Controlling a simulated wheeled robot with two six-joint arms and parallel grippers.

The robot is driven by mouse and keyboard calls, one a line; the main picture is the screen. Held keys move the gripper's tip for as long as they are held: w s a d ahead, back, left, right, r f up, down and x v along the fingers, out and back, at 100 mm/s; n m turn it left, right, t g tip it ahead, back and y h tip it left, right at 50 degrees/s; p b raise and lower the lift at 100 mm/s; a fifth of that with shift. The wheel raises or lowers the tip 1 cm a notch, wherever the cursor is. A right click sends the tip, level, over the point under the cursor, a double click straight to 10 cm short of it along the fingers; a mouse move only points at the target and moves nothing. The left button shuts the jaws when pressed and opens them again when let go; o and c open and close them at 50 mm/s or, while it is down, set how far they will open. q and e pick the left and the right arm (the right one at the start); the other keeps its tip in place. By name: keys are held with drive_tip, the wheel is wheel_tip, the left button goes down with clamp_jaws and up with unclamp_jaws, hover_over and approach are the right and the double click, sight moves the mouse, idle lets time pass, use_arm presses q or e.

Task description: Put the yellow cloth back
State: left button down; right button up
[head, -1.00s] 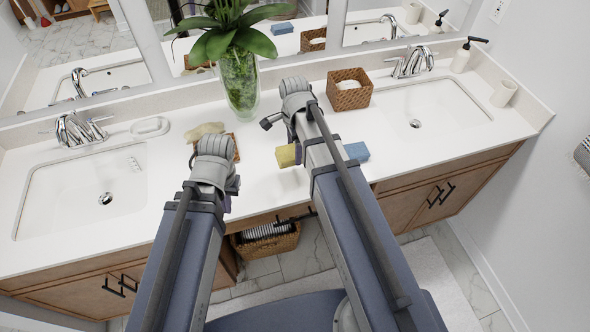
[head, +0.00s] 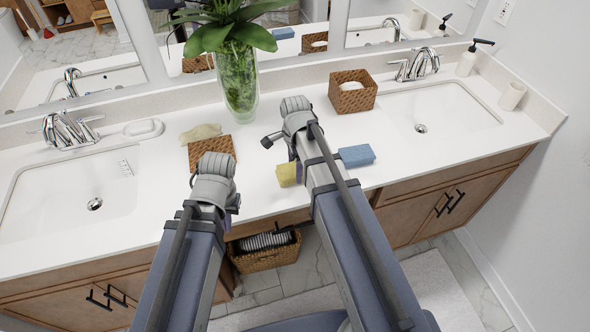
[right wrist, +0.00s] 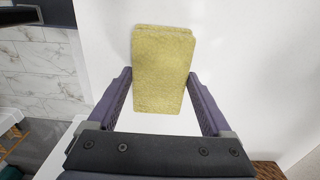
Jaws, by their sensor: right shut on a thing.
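The yellow cloth (head: 286,175) is a small folded block at the front of the counter, partly hidden by my right arm in the head view. In the right wrist view the yellow cloth (right wrist: 160,70) stands between the fingers of my right gripper (right wrist: 160,78), which is shut on it. I cannot tell whether it touches the counter. My left gripper (head: 229,212) points down near the front edge, left of the yellow cloth; its fingers are mostly hidden behind my arm.
A wicker tray (head: 212,153) lies behind my left gripper, with a beige cloth (head: 201,132) at its back. A blue block (head: 356,155) lies right of my right arm. A glass vase (head: 239,82), a wicker box (head: 352,96) and two sinks stand around.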

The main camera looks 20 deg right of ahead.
drive_tip(key=shift+f, duration=0.15)
drive_tip(key=o, duration=1)
wheel_tip(320, 180, up, 12)
drive_tip(key=p, duration=1.2)
drive_tip(key=shift+r, duration=0.25)
